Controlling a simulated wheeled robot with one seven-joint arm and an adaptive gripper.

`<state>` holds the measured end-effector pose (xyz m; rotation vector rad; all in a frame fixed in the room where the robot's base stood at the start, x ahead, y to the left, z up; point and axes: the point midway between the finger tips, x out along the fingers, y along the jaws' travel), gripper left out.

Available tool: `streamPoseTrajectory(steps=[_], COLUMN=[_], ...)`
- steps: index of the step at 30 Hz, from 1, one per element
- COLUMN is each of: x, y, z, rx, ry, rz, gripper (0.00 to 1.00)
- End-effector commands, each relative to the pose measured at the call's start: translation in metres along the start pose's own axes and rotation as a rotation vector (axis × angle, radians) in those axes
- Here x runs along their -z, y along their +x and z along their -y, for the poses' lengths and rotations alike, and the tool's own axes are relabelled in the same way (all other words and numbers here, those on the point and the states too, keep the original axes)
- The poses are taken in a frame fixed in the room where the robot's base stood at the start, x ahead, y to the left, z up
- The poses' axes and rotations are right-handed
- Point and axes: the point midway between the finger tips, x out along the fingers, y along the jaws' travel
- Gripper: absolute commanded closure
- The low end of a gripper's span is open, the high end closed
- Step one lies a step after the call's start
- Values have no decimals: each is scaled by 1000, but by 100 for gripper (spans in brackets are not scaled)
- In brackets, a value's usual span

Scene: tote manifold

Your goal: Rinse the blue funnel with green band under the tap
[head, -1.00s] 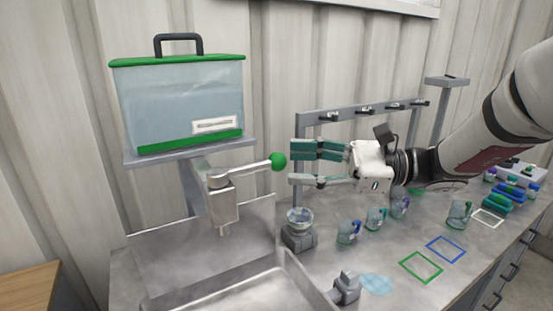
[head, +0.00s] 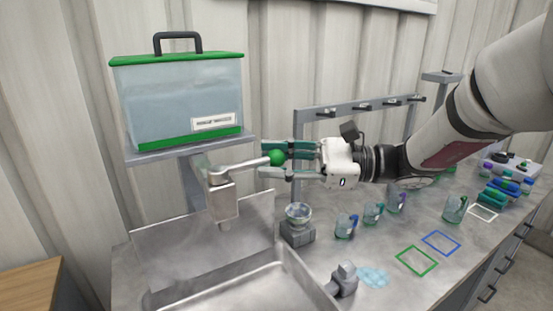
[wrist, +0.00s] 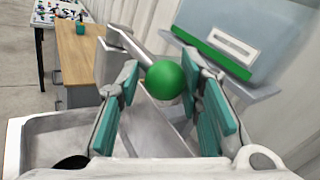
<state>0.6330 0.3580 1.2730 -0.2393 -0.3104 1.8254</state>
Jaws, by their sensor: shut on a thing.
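The tap (head: 223,195) stands at the back of the sink, and its lever ends in a green ball knob (head: 277,157). My gripper (head: 284,159) has its teal-padded fingers on either side of this knob and is shut on it. The wrist view also shows the green knob (wrist: 165,80) between the two fingers. No water shows below the tap. I cannot clearly make out a blue funnel with a green band. A clear bowl-shaped piece (head: 298,212) sits on a grey stand (head: 298,233) right of the sink.
A water tank (head: 180,105) stands on a shelf above the tap. The sink (head: 235,295) is empty where visible. A hook rack (head: 345,110) stands behind.

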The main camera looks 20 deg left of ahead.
Motion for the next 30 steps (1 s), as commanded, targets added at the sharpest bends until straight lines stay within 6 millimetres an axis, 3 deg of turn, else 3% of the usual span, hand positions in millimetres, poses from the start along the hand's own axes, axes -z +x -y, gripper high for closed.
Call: streamPoseTrajectory(steps=[5,18,30], x=[-5,-14,-12], y=[-3,-14,-16], z=[3,-20,-20], rx=[45,275,299], ry=[-4,-5,-9], rz=[-9,-91,-98], gripper=[100,100,100])
